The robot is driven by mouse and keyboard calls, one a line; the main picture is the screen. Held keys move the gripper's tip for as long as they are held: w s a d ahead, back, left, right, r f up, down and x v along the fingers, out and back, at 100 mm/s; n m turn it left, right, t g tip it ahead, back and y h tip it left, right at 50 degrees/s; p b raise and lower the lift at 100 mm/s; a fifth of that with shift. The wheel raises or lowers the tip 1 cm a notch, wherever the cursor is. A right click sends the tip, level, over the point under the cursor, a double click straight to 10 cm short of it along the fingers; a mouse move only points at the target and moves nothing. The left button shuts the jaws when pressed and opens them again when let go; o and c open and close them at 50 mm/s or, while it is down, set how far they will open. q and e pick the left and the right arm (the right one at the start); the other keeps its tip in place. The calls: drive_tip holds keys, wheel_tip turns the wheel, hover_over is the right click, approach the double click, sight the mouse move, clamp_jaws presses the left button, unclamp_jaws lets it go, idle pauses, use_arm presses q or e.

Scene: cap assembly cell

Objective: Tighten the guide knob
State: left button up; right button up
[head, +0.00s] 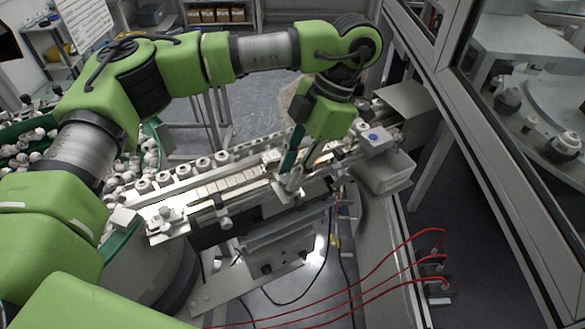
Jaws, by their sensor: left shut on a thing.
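My left arm reaches across from the left, and its left gripper (294,178) points down at the near side of the cap conveyor (205,197). The gripper is shut on the guide knob at the rail. The knob is small and mostly hidden by the fingers, so its turn angle cannot be told. Another pale knob (226,223) sticks out of the near side of the rail to the left, apart from the gripper. My right gripper is not in view.
White caps stand in a row along the conveyor, and more lie in the green-rimmed bowl at left. A sensor box with a blue button (373,137) sits right of the gripper. Red cables (385,268) cross the lower right, beside a glazed machine frame.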

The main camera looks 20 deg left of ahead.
use_arm(q)
drive_tip(key=o, duration=1.1)
